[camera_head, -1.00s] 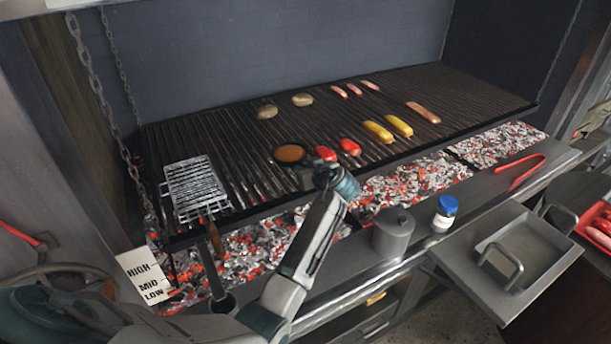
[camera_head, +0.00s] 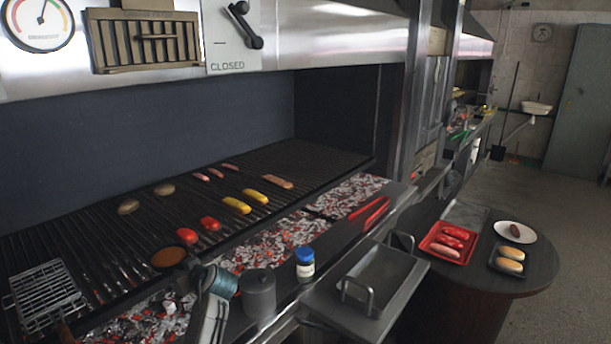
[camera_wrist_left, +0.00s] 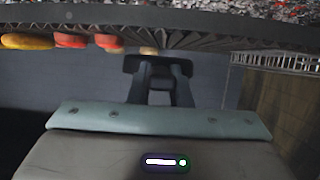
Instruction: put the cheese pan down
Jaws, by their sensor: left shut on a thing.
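The cheese pan (camera_head: 169,257) is a small dark round pan with orange-brown contents. It is at the front part of the grill (camera_head: 110,240), left of and nearer than the red peppers (camera_head: 198,229). My left gripper (camera_head: 196,270) is at the pan's near right side, shut on its handle, which the gripper mostly hides. I cannot tell whether the pan touches the bars. In the left wrist view, my left gripper's jaws (camera_wrist_left: 158,66) are closed, with a dark shape at their tips. My right gripper is not in view.
A wire grill basket (camera_head: 45,297) lies left of the pan. Sausages (camera_head: 215,173), yellow peppers (camera_head: 244,202) and patties (camera_head: 146,198) lie farther back. A metal canister (camera_head: 259,293) and blue-lidded jar (camera_head: 305,264) stand on the front ledge. Bare bars show behind the pan.

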